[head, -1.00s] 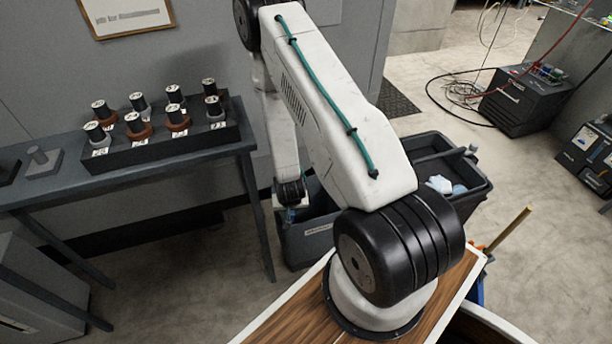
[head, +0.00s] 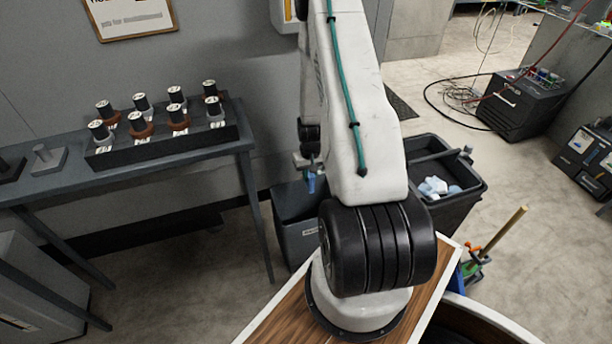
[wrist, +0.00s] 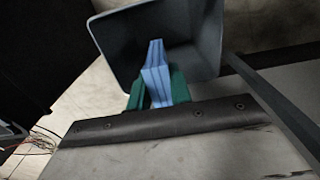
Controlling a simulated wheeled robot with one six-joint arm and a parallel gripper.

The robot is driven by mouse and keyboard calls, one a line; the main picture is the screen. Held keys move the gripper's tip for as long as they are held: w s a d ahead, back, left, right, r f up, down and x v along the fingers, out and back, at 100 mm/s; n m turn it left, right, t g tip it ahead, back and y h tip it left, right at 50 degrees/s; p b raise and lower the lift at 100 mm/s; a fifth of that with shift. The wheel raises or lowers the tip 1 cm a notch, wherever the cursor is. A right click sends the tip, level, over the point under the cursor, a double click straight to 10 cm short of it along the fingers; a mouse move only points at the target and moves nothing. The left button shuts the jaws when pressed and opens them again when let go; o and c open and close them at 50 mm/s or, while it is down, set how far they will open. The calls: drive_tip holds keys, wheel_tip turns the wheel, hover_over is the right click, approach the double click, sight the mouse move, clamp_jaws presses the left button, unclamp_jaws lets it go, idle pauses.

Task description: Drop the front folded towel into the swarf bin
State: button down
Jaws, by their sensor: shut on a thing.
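My gripper (wrist: 158,92) is shut on a blue folded towel (wrist: 156,70), its green fingers on either side of it. The towel's lower part is hidden between the fingers. My arm covers the bin's right side in the head view.
A second dark bin (head: 452,205) at the right holds white and light blue cloths (head: 436,187). A side table (head: 200,165) at the left carries a rack (head: 165,153) of several dark cylinders. Open floor lies in front of that table.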

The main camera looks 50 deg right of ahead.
drive_tip(key=shift+d+f, duration=0.15)
drive_tip(key=shift+f, duration=3.25)
drive_tip(key=c, duration=1.2)
unclamp_jaws()
drive_tip(key=shift+r, duration=0.1)
wheel_tip(320, 180, up, 8)
drive_tip(key=shift+f, duration=0.2)
